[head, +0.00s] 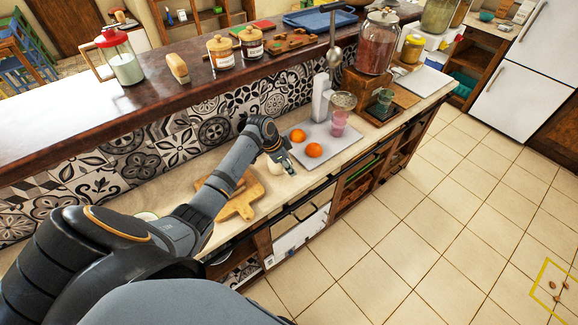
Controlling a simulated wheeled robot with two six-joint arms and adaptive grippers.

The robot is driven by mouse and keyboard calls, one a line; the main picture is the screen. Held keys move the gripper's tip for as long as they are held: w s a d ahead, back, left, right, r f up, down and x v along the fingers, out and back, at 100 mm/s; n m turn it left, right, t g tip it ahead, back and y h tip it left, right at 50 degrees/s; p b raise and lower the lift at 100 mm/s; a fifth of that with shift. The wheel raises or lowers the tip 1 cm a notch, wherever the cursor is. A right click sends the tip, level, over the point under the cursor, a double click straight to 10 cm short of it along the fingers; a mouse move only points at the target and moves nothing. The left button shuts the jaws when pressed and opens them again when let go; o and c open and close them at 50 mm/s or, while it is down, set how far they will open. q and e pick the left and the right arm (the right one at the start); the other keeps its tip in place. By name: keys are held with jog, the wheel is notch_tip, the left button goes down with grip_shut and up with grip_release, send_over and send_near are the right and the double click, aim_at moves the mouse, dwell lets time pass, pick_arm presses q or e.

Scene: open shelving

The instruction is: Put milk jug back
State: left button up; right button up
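My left gripper (287,163) reaches down over the lower counter, just left of a grey board with two oranges. A small pale object (275,168), possibly the milk jug, shows right beside the gripper and is mostly hidden by it. I cannot tell whether the fingers are shut on it. A clear jug with a red lid and white contents (126,69) stands upright on the upper ledge at the far left, well away from the gripper. I cannot tell which of these is the milk jug. My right gripper is out of view.
Oranges (313,150) and a pink glass (339,120) stand on the grey board (345,143). A wooden cutting board (240,207) lies beneath my arm. The tiled floor at right (440,190) is mostly clear.

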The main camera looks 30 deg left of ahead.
pick_arm(q)
jog(key=b+v, duration=0.3)
jog(key=v, duration=0.9)
